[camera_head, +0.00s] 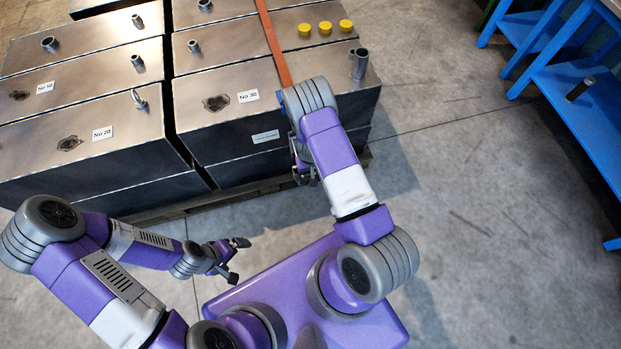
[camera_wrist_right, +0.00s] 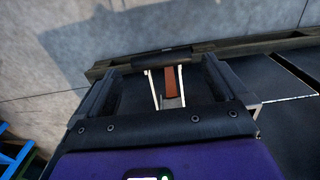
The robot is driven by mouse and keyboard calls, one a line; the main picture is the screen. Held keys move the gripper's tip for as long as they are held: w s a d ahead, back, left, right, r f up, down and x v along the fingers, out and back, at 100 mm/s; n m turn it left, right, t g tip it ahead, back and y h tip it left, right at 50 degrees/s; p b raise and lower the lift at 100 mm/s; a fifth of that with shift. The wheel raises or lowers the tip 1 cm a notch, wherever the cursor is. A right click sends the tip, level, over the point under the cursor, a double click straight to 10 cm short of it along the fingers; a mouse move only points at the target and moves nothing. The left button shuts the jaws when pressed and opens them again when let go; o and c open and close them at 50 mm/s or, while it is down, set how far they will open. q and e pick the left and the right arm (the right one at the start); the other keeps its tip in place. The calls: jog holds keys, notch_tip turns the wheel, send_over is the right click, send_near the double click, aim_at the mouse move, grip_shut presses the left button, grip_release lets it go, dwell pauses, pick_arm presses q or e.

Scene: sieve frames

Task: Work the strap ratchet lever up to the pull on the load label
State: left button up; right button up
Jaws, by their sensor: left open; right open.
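An orange strap (camera_head: 272,45) runs over the top of the right steel box and goes out of sight behind my right arm. In the right wrist view, the ratchet lever has a dark crossbar (camera_wrist_right: 160,61) and pale side plates, with the orange strap (camera_wrist_right: 171,78) between them. My right gripper (camera_head: 303,172) is at the box's front face, partly hidden by its arm. Its open fingers (camera_wrist_right: 160,72) stand on either side of the lever; contact is unclear. A small white label (camera_head: 266,136) is on the front face, its print unreadable. My left gripper (camera_head: 238,261) is open and empty above the floor.
Steel boxes (camera_head: 85,95) with studs and number labels stand on a wooden pallet (camera_head: 230,200). A blue shelf rack (camera_head: 590,110) stands at the right. Floor between rack and boxes is clear.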

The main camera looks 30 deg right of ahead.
jog(key=shift+f+b, duration=0.45)
jog(key=shift+f, duration=1.3)
jog(key=shift+c, duration=0.2)
jog(key=c, duration=1.3)
jog(key=shift+w+r+p, duration=0.2)
jog(key=shift+r+p, duration=0.4)
jog(key=shift+r, duration=0.5)
jog(key=o, duration=1.3)
jog(key=shift+f, duration=0.1)
jog(key=shift+o, duration=0.2)
notch_tip(320, 180, up, 8)
jog(key=p, duration=0.2)
jog(key=shift+f, duration=0.25)
